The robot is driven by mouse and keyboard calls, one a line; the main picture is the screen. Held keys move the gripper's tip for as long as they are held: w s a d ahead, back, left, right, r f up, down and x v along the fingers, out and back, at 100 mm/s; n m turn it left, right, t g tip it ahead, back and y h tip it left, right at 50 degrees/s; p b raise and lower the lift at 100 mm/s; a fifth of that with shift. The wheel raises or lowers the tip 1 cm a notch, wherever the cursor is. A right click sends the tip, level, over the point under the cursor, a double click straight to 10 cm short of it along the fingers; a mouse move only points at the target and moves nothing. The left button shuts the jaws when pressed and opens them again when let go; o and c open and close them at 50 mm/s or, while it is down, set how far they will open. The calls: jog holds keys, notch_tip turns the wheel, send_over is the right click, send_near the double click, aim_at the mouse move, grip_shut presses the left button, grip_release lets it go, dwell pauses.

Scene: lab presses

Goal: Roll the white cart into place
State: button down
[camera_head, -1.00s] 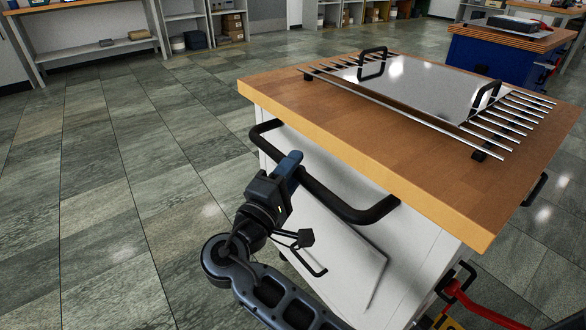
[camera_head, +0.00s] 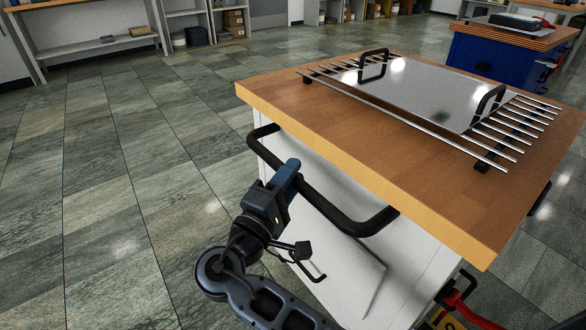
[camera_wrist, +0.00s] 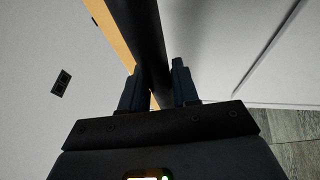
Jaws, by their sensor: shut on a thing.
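The white cart (camera_head: 335,245) has a wooden top and a black bar handle (camera_head: 330,203) on its near side. A metal tray (camera_head: 425,92) with two black handles lies on a rack of metal rods on the top. My gripper (camera_head: 285,180) is shut on the black handle, left of its middle. In the wrist view the two dark fingers (camera_wrist: 160,88) stand on either side of the handle bar (camera_wrist: 140,35), which runs up from between them. The cart's wheels are hidden.
A blue cart (camera_head: 490,62) with a wooden top stands at the back right. Shelves (camera_head: 100,55) line the far wall. The tiled floor (camera_head: 130,170) to the left is clear. A red part with a yellow label (camera_head: 447,318) shows low at the cart's right side.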

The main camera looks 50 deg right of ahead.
jog(key=c, duration=0.9)
grip_release()
jog(key=shift+w+d, duration=0.15)
jog(key=shift+d, duration=0.15)
jog(key=shift+a, duration=0.15)
jog(key=v, duration=0.7)
jog(key=shift+a+p, duration=0.3)
jog(key=shift+p, duration=0.05)
jog(key=shift+f, duration=0.15)
